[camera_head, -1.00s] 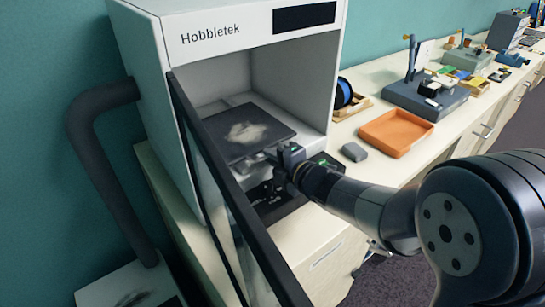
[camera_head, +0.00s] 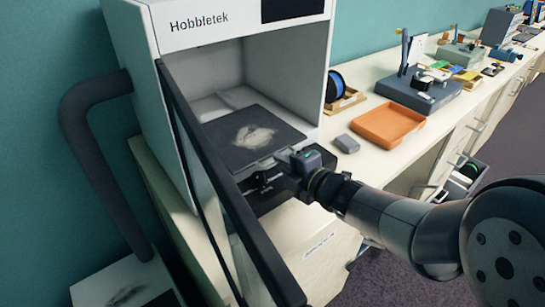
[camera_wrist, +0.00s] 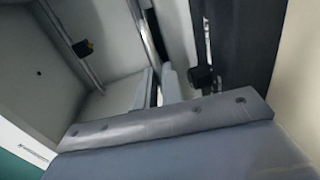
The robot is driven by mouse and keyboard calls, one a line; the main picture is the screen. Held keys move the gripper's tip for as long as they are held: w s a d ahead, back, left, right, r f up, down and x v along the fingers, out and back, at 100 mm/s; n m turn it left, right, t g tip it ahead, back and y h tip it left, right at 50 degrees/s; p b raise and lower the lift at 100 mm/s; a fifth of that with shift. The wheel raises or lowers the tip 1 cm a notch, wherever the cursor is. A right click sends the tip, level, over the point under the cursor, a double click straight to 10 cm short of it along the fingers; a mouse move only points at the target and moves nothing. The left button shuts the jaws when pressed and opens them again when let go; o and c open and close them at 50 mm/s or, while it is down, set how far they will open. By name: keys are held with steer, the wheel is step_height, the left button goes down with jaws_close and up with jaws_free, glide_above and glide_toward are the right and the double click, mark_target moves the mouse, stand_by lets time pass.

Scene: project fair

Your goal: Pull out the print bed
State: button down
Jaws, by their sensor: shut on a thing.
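The print bed (camera_head: 228,131) is a dark square plate with a pale smudged patch on top. It lies level low in the open front of the white Hobbletek printer (camera_head: 160,55), its front edge near the opening. My gripper (camera_head: 284,160) is shut on the front edge of the print bed, at its right part. The fingertips are partly hidden by the gripper's own body. In the wrist view a broad grey surface with a riveted strip fills the bottom; I cannot tell which part it is.
The printer's glass door (camera_head: 225,195) stands open, its dark frame close left of my gripper. Right of the printer, the bench holds a grey block (camera_head: 347,144), an orange tray (camera_head: 388,125) and a blue spool (camera_head: 334,86). An open drawer (camera_head: 462,180) juts out farther right.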

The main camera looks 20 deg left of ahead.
steer(key=f+v, duration=0.2)
steer(key=v, duration=0.9)
steer(key=shift+s+d+f, duration=0.15)
steer(key=shift+f, duration=0.1)
steer(key=c, duration=1.8)
jaws_free()
steer(key=shift+c, duration=0.2)
steer(key=p+v, duration=0.1)
steer(key=v, duration=1)
